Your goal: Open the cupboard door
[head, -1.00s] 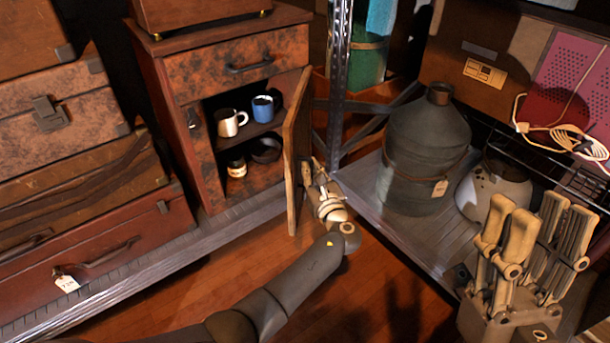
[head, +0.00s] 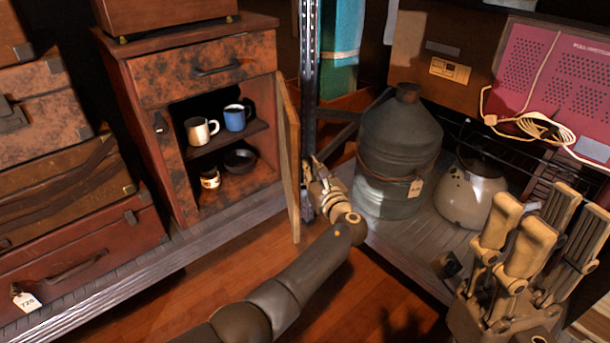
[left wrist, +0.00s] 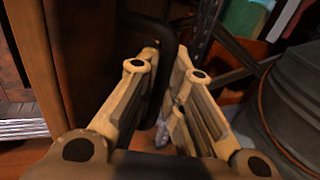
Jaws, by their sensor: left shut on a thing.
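The small rust-brown cupboard (head: 182,190) stands at left centre in the head view. Its wooden door (head: 289,165) stands wide open, seen almost edge-on at the right of the opening. My left gripper (head: 313,178) is on the door's outer side. In the left wrist view, its fingers (left wrist: 167,72) are closed around the dark door handle (left wrist: 168,42), with the door panel (left wrist: 38,65) to the left. The handle is hidden in the head view. My right gripper (head: 545,228) is open and empty at the lower right.
Inside are a white mug (head: 201,131), a blue mug (head: 236,118), a small jar (head: 210,178) and a dark bowl (head: 240,160). A metal post (head: 309,50) and a large grey can (head: 400,140) stand close right of my left gripper. Suitcases (head: 70,245) are stacked left.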

